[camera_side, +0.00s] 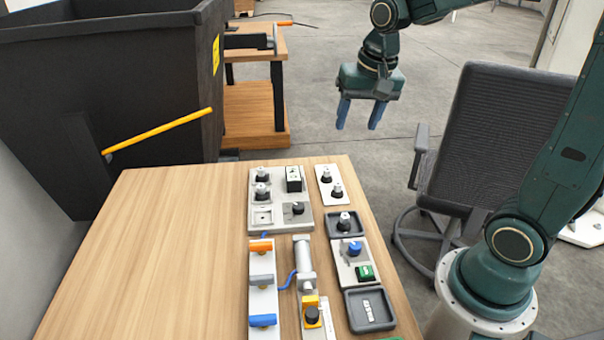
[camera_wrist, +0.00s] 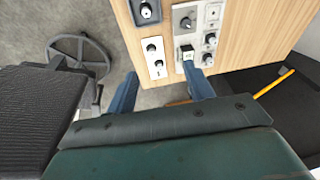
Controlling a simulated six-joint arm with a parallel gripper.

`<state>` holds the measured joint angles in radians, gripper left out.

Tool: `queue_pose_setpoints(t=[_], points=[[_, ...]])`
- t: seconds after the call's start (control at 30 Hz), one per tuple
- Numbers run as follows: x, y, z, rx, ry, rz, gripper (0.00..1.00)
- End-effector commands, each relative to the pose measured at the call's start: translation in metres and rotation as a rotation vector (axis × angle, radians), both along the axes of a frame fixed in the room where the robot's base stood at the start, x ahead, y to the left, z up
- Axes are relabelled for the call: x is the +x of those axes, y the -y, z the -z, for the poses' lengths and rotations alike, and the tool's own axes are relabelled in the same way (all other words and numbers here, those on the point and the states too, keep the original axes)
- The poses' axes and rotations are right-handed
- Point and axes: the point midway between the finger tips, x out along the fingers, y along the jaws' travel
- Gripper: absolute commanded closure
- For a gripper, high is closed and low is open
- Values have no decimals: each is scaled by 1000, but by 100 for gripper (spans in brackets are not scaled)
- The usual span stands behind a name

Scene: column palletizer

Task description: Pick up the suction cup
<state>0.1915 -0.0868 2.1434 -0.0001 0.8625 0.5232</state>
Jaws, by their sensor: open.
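Several small black pieces with pale metallic tops look like suction cups. One (camera_side: 345,222) sits in a small dark tray (camera_side: 332,234), also visible at the top of the wrist view (camera_wrist: 146,10). Two stand on a white plate (camera_side: 323,196): one at the back (camera_side: 325,175) and one in front (camera_side: 338,191). Two similar pieces are on the grey panel; the upper one (camera_side: 262,174) is near its back edge. I cannot tell which piece the task names. My gripper (camera_side: 359,118) is open and empty, raised beyond the table's far right corner; its blue fingers (camera_wrist: 160,73) are spread.
The wooden table (camera_side: 160,240) is clear on its left. A black bin (camera_side: 110,90) stands at left, an office chair (camera_side: 480,130) at right.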

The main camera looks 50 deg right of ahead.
Motion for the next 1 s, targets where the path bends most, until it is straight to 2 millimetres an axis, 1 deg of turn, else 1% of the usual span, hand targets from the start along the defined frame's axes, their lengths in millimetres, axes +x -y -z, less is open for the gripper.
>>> queue_pose_setpoints(t=[0.03, 0.2, 0.37, 0.5, 0.7, 0.83, 1.0], points=[[9, 6, 8, 10, -19, 42, 48], [34, 25, 31, 39, -65, 177, 48], [55, 45, 57, 63, -108, 304, 48], [70, 62, 83, 81, -145, 417, 48], [84, 80, 114, 99, -186, 539, 48], [88, 87, 124, 105, -196, 581, 48], [89, 89, 128, 107, -201, 594, 48]])
